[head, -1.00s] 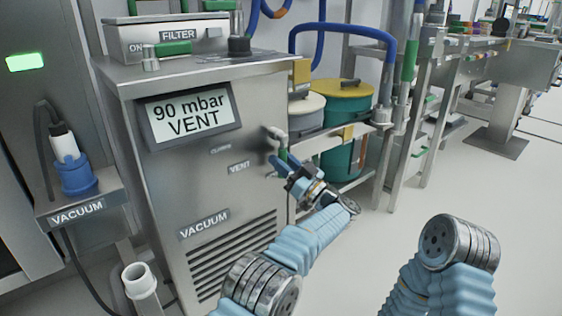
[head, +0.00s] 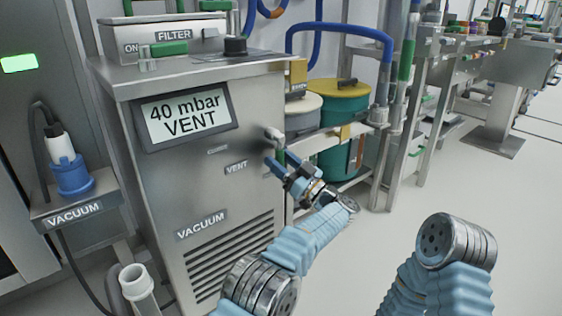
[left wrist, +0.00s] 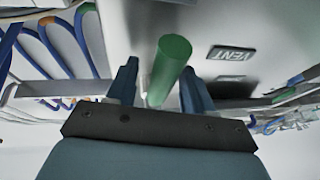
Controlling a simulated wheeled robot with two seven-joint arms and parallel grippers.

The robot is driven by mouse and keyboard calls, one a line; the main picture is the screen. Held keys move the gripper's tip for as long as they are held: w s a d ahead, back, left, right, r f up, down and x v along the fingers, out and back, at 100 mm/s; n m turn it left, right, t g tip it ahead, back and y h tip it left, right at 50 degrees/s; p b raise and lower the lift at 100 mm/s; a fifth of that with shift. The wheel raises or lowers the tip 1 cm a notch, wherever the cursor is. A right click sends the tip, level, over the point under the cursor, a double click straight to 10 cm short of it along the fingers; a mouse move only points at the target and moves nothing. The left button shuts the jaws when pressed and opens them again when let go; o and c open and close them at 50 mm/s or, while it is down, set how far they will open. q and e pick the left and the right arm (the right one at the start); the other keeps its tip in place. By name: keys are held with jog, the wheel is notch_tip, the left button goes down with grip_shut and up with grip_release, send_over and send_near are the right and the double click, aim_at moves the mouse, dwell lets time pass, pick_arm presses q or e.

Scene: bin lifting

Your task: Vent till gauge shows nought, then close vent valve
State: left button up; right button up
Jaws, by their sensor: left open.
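The gauge display (head: 186,117) on the steel vacuum cabinet reads "40 mbar VENT". The vent valve's green handle (head: 281,154) hangs below a pale fitting at the cabinet's right edge, near the VENT label (head: 236,168). My left gripper (head: 278,160) is open at this handle, one blue finger on each side. In the left wrist view the green handle (left wrist: 170,62) stands between the spread fingers, with visible room beside it; whether either finger touches it I cannot tell. My right gripper is out of view; only part of that arm shows at lower right.
The FILTER box (head: 175,45) and a black knob (head: 236,47) are on the cabinet top. A yellow-lidded green drum (head: 342,105) stands on a rack behind the gripper. A blue vacuum plug (head: 73,175) sits on a left ledge.

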pick_arm(q)
jog(key=p+v, duration=0.1)
jog(key=v, duration=1.2)
jog(key=shift+s+d+f, duration=0.2)
jog(key=shift+s+f, duration=0.05)
